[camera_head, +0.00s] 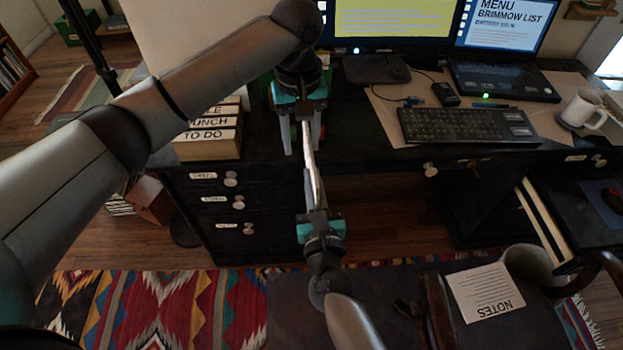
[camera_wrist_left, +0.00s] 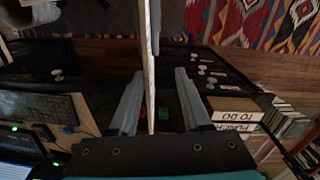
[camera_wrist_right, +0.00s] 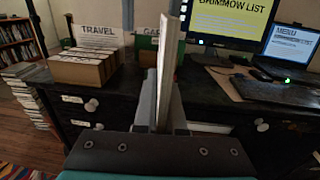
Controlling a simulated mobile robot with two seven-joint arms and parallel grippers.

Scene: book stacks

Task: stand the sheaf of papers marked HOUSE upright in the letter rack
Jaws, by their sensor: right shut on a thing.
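A thin pale sheaf of papers (camera_head: 309,168) is held edge-on over the front of the desk; its marking cannot be read. My right gripper (camera_head: 314,193) is shut on its lower, near end, also seen in the right wrist view (camera_wrist_right: 165,98). My left gripper (camera_head: 302,150) is open, with one finger on each side of the far end and gaps visible in the left wrist view (camera_wrist_left: 157,78). The wooden letter rack (camera_head: 200,152) stands on the desk's left, with TO DO on its front label. In the right wrist view a sheet marked TRAVEL (camera_wrist_right: 98,37) stands upright in it.
A keyboard (camera_head: 465,127), laptop (camera_head: 505,82) and mug (camera_head: 584,109) occupy the desk's right. A green item (camera_wrist_right: 148,40) stands right of the rack. Drawers (camera_head: 225,205) lie below. A NOTES sheet (camera_head: 486,292) lies on the near right.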

